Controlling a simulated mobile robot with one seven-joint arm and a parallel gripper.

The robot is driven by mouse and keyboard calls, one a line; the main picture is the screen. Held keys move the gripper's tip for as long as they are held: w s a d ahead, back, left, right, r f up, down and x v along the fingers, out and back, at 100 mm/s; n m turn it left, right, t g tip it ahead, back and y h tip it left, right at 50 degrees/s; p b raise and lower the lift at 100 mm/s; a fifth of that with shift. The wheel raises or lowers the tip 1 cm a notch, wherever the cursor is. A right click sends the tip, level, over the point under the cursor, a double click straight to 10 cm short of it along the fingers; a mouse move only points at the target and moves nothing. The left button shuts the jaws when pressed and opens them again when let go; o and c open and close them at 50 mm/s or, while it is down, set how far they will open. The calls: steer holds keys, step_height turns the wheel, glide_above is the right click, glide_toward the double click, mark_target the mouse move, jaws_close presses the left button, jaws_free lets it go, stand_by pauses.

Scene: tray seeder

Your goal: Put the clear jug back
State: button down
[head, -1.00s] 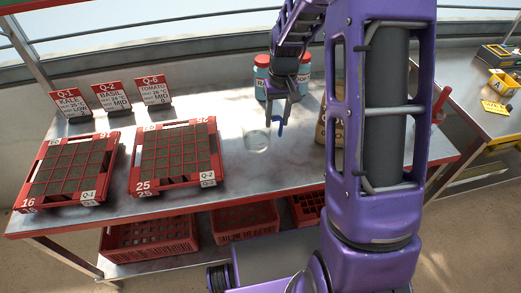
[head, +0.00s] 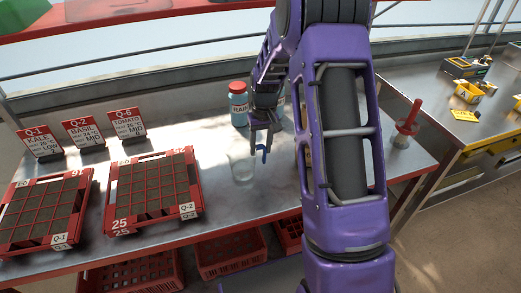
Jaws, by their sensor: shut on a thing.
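The clear jug (head: 242,168) is see-through and upright at the middle of the metal bench, right of the nearer seed tray. A blue part (head: 264,153), apparently its handle, is on its right side. My gripper (head: 263,143) points down from above and is shut on this blue part. The jug is faint against the shiny bench, so I cannot tell whether its base touches the top or hangs just above it.
Two red seed trays (head: 112,222) (head: 6,250) fill the left of the bench (head: 222,213). Label cards stand behind them. A red-capped RAIN bottle (head: 238,106) stands behind the jug; another is partly hidden by my arm. A red-handled tool (head: 408,122) stands at right.

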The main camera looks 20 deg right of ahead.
steer(key=shift+f, duration=0.5)
steer(key=shift+f, duration=0.15)
steer(key=shift+c, duration=1.8)
jaws_free()
step_height(320, 180, up, 12)
steer(key=p, duration=0.1)
steer(key=shift+d, duration=0.35)
steer(key=shift+r, duration=0.2)
